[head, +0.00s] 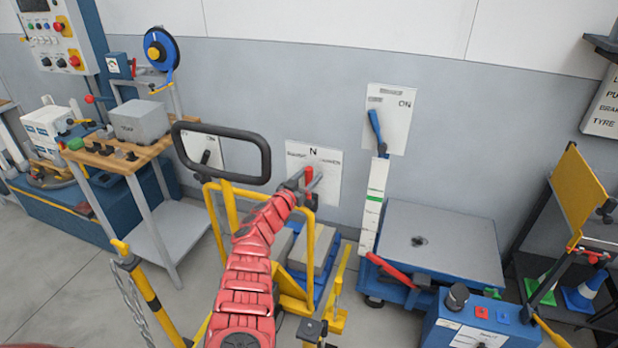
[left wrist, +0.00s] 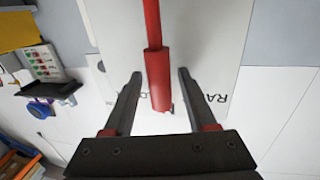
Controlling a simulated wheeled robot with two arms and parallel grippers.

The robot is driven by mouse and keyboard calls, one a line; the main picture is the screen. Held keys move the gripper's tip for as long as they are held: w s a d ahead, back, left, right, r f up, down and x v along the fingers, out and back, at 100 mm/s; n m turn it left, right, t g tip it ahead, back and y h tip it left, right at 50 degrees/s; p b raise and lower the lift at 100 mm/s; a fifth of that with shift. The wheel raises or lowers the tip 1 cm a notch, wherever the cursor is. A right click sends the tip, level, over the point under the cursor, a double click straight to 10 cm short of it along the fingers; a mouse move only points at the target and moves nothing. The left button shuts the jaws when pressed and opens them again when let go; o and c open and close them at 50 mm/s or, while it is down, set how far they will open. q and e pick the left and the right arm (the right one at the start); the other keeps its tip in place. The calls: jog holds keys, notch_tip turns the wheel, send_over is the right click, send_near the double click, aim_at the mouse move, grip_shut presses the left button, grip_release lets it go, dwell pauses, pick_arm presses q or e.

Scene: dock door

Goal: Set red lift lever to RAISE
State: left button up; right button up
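The red lift lever (head: 308,174) is on a white wall panel (head: 328,158) marked N, with smaller words left and right of the N that I cannot read surely in the head view. In the head view the lever shows small below the N, partly hidden by my left gripper (head: 314,183). In the left wrist view the lever's thick red handle (left wrist: 158,80) lies between the two dark fingers of my left gripper (left wrist: 157,76). The fingers are open, with a gap on each side of the handle. My right gripper is not in view.
A black-framed yellow cart (head: 222,152) stands just left of my arm. Another panel with a blue lever (head: 376,130) is to the right, above a grey-topped lift table (head: 440,235). A wooden-topped bench (head: 120,155) stands at left.

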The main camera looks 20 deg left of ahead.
pick_arm(q)
grip_shut()
dwell(1.2)
